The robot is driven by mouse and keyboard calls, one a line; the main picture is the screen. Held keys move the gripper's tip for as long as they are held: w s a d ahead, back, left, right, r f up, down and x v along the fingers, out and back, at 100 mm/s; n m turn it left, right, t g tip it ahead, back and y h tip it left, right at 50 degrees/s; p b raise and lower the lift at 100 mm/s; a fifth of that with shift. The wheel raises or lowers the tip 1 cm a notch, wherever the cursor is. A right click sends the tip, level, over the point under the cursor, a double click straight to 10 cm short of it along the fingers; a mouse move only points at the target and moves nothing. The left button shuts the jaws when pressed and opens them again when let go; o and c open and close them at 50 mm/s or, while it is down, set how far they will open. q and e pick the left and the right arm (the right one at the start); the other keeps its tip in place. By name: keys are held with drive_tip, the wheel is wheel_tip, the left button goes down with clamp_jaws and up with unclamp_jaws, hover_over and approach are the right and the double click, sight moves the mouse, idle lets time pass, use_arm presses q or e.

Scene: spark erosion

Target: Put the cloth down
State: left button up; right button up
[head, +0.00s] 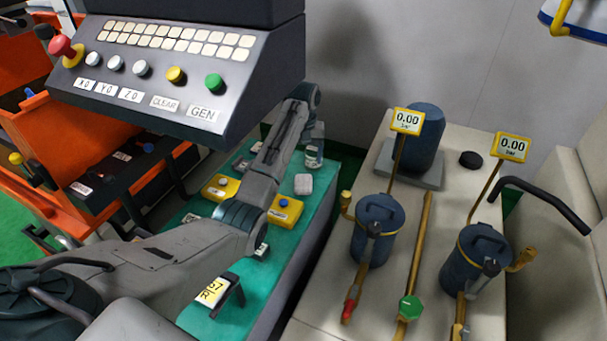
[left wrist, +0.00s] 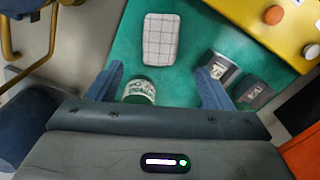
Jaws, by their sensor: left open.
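The cloth (left wrist: 161,40), white with a dark grid pattern, lies flat on the green mat in the left wrist view. In the head view it is the small pale patch (head: 303,184) on the green-topped bench. My left gripper (left wrist: 159,70) is open, its two blue fingers apart with no cloth between them. The cloth lies beyond the fingertips, apart from them. In the head view the left gripper (head: 312,122) is partly hidden behind my arm and the control panel. My right gripper is not in view.
A jar with a green-lettered label (left wrist: 139,92) stands between the fingers, nearer the left one. Two small labelled containers (left wrist: 218,68) (left wrist: 256,92) stand by the right finger. A yellow box (left wrist: 275,20) is close by. Blue filter vessels (head: 377,230) stand right of the bench.

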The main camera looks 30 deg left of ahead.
use_arm(q)
drive_tip(key=shift+r+p, duration=0.35)
drive_tip(key=shift+r, duration=1.3)
drive_tip(key=shift+s+f, duration=0.1)
